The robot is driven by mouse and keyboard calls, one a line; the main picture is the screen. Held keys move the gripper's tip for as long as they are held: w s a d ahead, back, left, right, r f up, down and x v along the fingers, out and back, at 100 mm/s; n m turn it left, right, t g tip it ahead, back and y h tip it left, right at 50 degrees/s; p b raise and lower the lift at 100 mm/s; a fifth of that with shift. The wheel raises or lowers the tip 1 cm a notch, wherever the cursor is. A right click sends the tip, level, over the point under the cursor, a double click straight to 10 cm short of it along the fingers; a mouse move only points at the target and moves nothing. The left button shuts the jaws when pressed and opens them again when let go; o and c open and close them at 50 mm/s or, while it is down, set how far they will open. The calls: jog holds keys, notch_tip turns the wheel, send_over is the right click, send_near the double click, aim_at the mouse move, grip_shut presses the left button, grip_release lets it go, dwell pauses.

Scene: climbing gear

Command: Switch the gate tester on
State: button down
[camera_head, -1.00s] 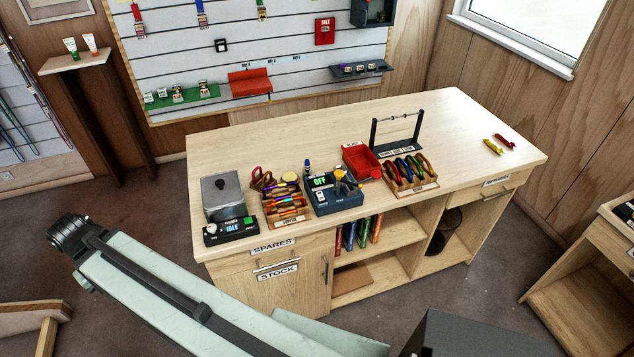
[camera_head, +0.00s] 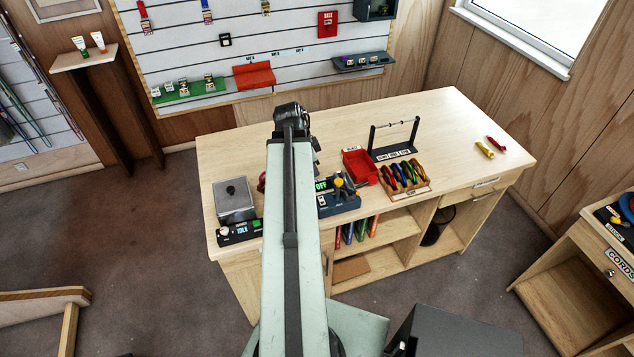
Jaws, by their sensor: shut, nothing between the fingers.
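The blue box with a green "OFF" display (camera_head: 338,203) stands near the front edge of the wooden bench, just right of my arm. It seems to be the gate tester; no such name is readable. Yellow and dark parts sit on its top, and its left side is hidden by my arm. Its switch cannot be made out clearly. My pale green arm rises through the middle of the picture to a dark joint over the bench. My gripper is not visible, hidden behind or below the arm.
A grey lidded pot (camera_head: 234,200) stands behind a black unit reading "IDLE" (camera_head: 240,231) left of my arm. A red bin (camera_head: 361,167), a wooden rack of coloured carabiners (camera_head: 404,180) and a bar stand (camera_head: 394,140) are to the right. The bench's right part (camera_head: 450,125) is mostly clear.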

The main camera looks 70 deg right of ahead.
aim_at(323, 196)
jog(key=b+x, duration=1.2)
jog(key=x, duration=0.1)
jog(key=shift+w+a, duration=0.1)
jog(key=shift+w, duration=0.3)
jog(key=shift+w+f+b, duration=0.1)
jog(key=shift+f+b, duration=0.4)
jog(key=shift+r, duration=0.1)
